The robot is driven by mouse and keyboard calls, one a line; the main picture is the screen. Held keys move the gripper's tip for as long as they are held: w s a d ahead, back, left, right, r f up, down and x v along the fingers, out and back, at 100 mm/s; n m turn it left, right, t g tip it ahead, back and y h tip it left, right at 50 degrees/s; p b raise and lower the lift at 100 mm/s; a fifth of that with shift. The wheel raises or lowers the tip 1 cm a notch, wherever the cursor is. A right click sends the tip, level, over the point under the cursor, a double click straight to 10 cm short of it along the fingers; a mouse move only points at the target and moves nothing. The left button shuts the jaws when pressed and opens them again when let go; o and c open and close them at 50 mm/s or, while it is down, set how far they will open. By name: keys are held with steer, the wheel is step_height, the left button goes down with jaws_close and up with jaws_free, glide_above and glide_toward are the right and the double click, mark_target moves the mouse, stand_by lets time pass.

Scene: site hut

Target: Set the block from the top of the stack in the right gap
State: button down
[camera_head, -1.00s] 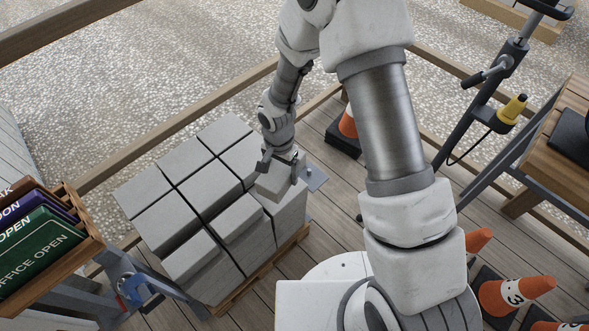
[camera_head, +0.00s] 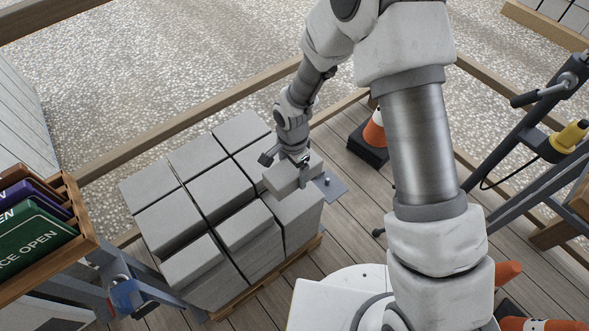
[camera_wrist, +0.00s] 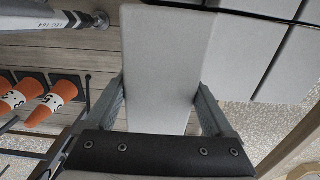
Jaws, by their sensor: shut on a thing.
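The grey block (camera_head: 293,176) is held in my gripper (camera_head: 285,166), which is shut across it, one finger on each side. The held block also fills the middle of the wrist view (camera_wrist: 165,60). It appears over the right column of the stack of grey blocks (camera_head: 222,190); I cannot tell whether it clears the blocks beneath. The stack stands in rows with narrow dark seams. Its front left block (camera_head: 190,262) and front middle block (camera_head: 245,224) sit a step apart from those behind. The right gap cannot be made out; the held block and arm cover that area.
The stack rests on a wooden pallet (camera_head: 265,283) on a plank deck. A rack of signs (camera_head: 40,225) is at the left. An orange cone (camera_head: 375,130) stands behind my arm, and a metal stand (camera_head: 530,130) is at the right. A wooden rail (camera_head: 190,122) runs behind.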

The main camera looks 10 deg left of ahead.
steer(key=b, duration=0.4)
glide_above(294, 198)
steer(key=shift+w+a+f, duration=0.1)
steer(key=shift+f, duration=1.55)
steer(key=shift+a+f, duration=0.1)
steer(key=shift+f, duration=1.55)
steer(key=shift+f+b, duration=2)
steer(key=shift+f, duration=0.25)
jaws_free()
steer(key=shift+d, duration=0.1)
step_height(294, 198, up, 18)
steer(key=p, duration=0.6)
steer(key=shift+f, duration=0.25)
